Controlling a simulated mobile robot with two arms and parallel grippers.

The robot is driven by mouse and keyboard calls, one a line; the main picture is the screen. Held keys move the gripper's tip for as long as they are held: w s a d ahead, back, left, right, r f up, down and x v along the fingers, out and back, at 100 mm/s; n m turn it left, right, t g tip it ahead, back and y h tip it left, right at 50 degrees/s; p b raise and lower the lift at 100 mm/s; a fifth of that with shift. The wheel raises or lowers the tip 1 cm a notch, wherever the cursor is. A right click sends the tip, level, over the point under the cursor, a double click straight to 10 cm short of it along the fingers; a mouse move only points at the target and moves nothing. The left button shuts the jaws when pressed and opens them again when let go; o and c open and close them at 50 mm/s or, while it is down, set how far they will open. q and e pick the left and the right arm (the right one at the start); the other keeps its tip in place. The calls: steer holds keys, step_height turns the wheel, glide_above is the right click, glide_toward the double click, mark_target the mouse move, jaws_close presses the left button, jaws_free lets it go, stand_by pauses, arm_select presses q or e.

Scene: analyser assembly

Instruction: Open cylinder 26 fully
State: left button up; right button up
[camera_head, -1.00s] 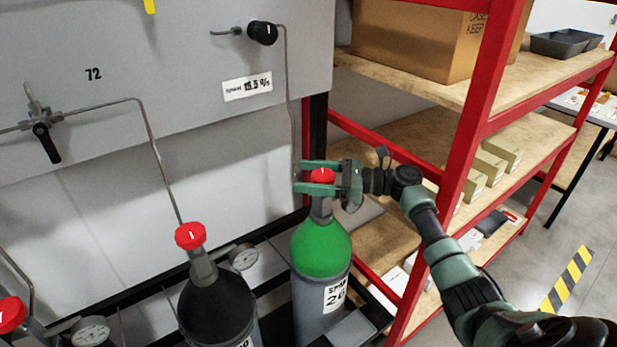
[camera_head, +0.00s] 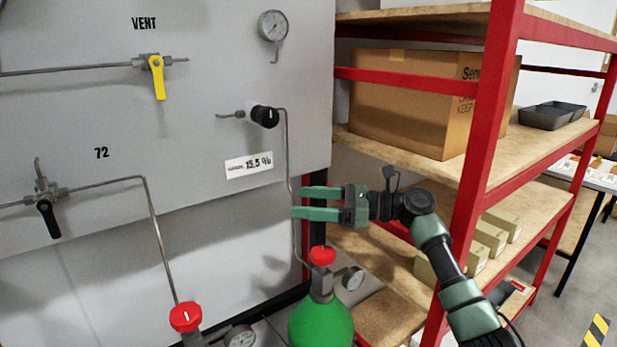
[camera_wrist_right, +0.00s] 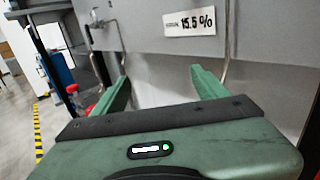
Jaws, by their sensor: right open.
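Cylinder 26 is the green-topped cylinder (camera_head: 321,325) at the bottom centre of the head view; its number label is out of frame now. Its red valve knob (camera_head: 322,256) sits on top of the grey neck. My right gripper (camera_head: 300,204) is open and empty, above the red knob and apart from it, with its fingers pointing left toward the panel. In the right wrist view the two green fingers (camera_wrist_right: 160,88) are spread with nothing between them. My left gripper is not in view.
Another red knob (camera_head: 186,317) tops the cylinder to the left. The grey panel (camera_head: 110,190) carries a yellow handle (camera_head: 157,77), black valves, thin pipes and a "15.5 %" label (camera_head: 249,165). A red-framed shelf (camera_head: 480,150) stands close at the right, behind my right arm.

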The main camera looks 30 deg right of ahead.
step_height(320, 180, up, 6)
stand_by(0.5)
